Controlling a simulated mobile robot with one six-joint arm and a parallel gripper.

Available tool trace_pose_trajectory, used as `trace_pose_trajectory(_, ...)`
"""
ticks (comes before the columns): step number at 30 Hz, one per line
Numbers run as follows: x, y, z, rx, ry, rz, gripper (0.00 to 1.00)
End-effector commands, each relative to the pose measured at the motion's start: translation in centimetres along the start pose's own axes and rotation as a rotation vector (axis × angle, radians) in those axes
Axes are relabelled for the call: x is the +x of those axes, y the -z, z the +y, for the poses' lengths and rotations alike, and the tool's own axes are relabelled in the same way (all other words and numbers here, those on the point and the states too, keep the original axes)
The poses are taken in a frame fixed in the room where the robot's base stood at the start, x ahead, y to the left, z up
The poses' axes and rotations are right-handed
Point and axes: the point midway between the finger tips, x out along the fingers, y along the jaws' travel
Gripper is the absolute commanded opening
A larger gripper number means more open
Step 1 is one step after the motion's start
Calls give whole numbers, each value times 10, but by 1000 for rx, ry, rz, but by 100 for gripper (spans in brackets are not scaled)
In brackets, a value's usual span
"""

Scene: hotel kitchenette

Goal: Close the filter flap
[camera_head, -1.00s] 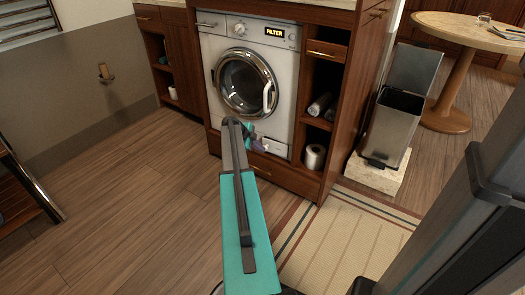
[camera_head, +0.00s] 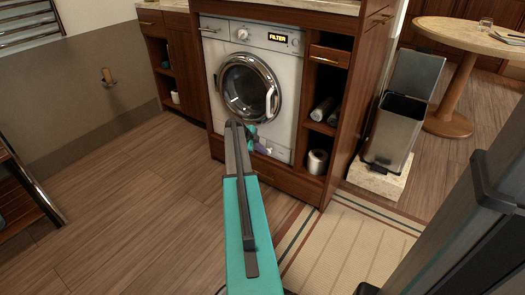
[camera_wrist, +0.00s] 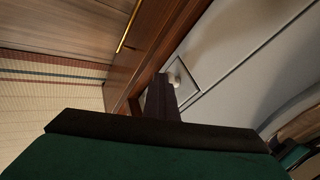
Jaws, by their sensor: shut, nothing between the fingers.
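The washing machine (camera_head: 287,82) stands under the counter with its round door shut and its display reading FILTER. My gripper (camera_head: 259,147) is low at the machine's front, below the round door, and partly hidden behind my arm. In the wrist view my gripper (camera_wrist: 162,92) shows as a dark, shut finger shape with nothing held. Just beyond its tip is the square outline of the filter flap area (camera_wrist: 189,88), with a small whitish rounded part in it. My finger covers part of that square. I cannot tell how far the flap stands open or whether I touch it.
A wooden cabinet surrounds the machine, with open shelves at right holding rolled towels (camera_head: 323,108) and a paper roll (camera_head: 317,161). A metal bin (camera_head: 392,130) with its lid up stands farther right. A striped rug (camera_head: 345,245) lies in front. The wooden floor at left is clear.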

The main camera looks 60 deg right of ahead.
Motion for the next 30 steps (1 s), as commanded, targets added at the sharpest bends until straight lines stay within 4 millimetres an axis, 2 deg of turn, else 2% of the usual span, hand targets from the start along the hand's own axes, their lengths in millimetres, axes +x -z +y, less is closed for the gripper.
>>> trace_pose_trajectory(1,1,0,-7,-1,20,-5,0)
trace_pose_trajectory(5,-2,-1,-3,-1,19,-4,0)
trace_pose_trajectory(16,-24,-9,33,-2,6,-2,0)
trace_pose_trajectory(30,-100,-15,24,-1,4,-3,0)
